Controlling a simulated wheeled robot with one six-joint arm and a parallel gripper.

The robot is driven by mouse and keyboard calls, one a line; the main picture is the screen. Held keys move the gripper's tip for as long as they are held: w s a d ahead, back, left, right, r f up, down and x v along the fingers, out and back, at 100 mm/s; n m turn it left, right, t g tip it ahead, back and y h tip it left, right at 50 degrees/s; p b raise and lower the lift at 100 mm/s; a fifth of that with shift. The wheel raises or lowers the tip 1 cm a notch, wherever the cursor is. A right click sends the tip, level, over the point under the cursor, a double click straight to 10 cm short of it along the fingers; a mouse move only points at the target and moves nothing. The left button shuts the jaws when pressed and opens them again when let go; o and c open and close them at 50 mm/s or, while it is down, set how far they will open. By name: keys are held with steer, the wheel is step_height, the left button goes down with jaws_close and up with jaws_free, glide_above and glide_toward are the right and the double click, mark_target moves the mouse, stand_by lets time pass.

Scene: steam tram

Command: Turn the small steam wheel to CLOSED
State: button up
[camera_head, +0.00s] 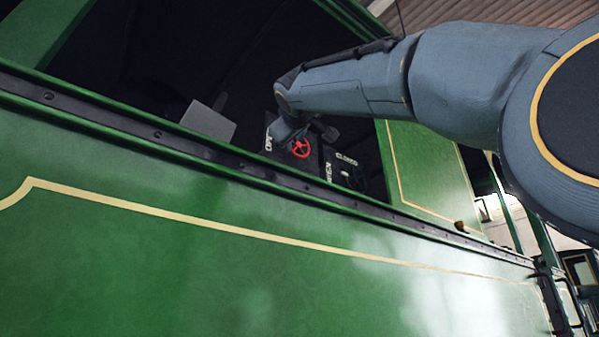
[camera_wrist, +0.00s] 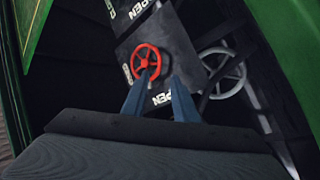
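A small red wheel (camera_head: 301,148) sits on a dark panel inside the green cab. In the wrist view the red wheel (camera_wrist: 146,62) is just beyond my gripper (camera_wrist: 162,77). In the head view the fingers are not clear behind my arm.
A grey box-like piece (camera_head: 208,121) stands left of the panels.

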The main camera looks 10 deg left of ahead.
mark_target(293, 150)
steer(key=p+x, duration=0.1)
steer(key=x, duration=0.1)
steer(key=p+x, duration=0.3)
steer(key=x, duration=0.1)
steer(key=shift+w+d+r+p, duration=0.2)
steer(key=shift+w+p, duration=0.05)
steer(key=shift+p, duration=0.15)
steer(key=shift+w+a+r+p, duration=0.1)
steer(key=shift+w+a+p, duration=0.15)
steer(key=shift+w+p, duration=0.25)
steer(key=shift+w, duration=0.1)
jaws_close()
